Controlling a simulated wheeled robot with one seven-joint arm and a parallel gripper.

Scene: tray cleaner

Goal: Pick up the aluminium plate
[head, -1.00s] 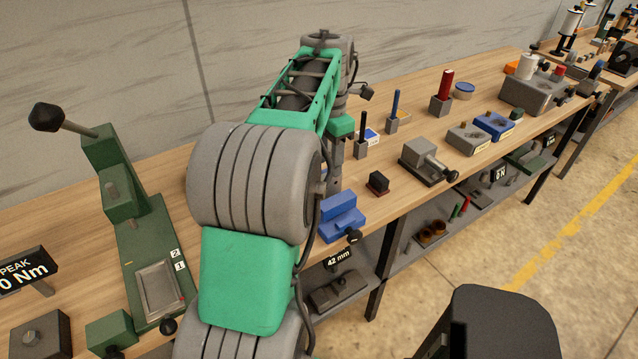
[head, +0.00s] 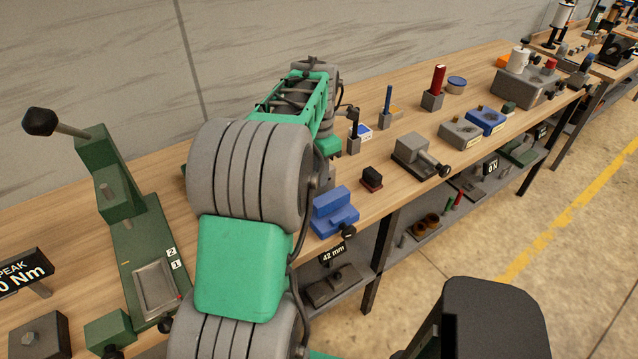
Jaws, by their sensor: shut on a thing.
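My arm reaches over the bench, and its wrist bends down behind the large grey arm joint. Only a grey upper part of my gripper (head: 328,172) shows, just behind the blue vise (head: 334,210). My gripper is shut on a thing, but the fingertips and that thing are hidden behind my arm. I cannot make out the aluminium plate for certain. A shallow silver metal piece (head: 156,288) lies in the green lever fixture (head: 142,240) at left, apart from my gripper.
Right of my gripper stand a small dark block (head: 372,179), a grey vise (head: 418,155) and upright blue (head: 387,105) and red (head: 437,82) tools in holders. Grey (head: 460,134) and blue (head: 487,121) blocks lie farther right. A lower shelf (head: 385,262) holds more parts.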

